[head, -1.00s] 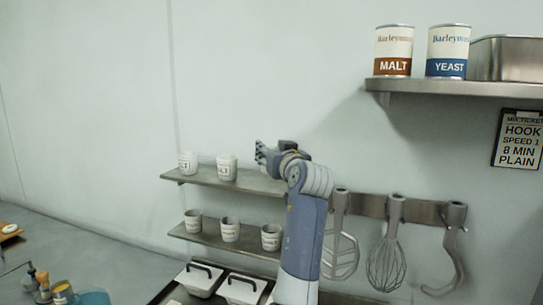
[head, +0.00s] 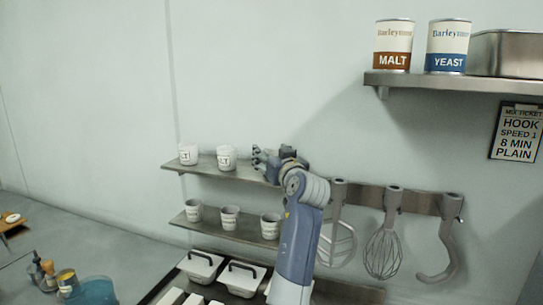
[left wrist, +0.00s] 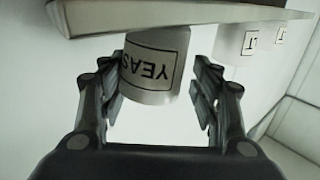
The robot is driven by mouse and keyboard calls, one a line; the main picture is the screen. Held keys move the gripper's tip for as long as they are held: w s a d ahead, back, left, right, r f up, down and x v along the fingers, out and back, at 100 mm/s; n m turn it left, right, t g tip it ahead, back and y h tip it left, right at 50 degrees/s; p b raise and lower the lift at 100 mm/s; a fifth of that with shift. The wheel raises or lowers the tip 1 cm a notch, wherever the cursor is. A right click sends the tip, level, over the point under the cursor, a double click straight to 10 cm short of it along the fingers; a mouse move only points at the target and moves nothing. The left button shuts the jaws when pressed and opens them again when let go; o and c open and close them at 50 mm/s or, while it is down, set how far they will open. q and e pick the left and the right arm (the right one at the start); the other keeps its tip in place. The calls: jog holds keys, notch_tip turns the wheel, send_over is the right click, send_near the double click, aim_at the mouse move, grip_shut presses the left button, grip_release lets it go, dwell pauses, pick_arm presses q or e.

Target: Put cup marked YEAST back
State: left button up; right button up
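The cup marked YEAST (left wrist: 152,72) is white with a black-framed label. It shows upside down in the left wrist view, at the edge of the shelf board (left wrist: 200,14). My left gripper (left wrist: 160,95) has its fingers on both sides of the cup, with a clear gap at the right finger. In the head view my left gripper (head: 262,160) is at the right end of the upper small shelf (head: 205,166). The YEAST cup cannot be made out there. My right gripper is not in view.
Two cups with labels ending in LT (head: 188,154) (head: 226,158) stand left of my gripper. Several cups stand on the lower shelf (head: 212,226). Hanging mixer tools (head: 384,250) are to the right. MALT (head: 393,46) and YEAST (head: 448,46) cans stand on the high shelf.

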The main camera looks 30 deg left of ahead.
pick_arm(q)
jog(key=shift+r, duration=0.1)
jog(key=shift+s+d, duration=0.1)
jog(key=shift+d, duration=0.15)
jog(key=b+v, duration=0.4)
jog(key=v, duration=0.7)
jog(key=shift+s, duration=0.25)
jog(key=shift+d, duration=0.1)
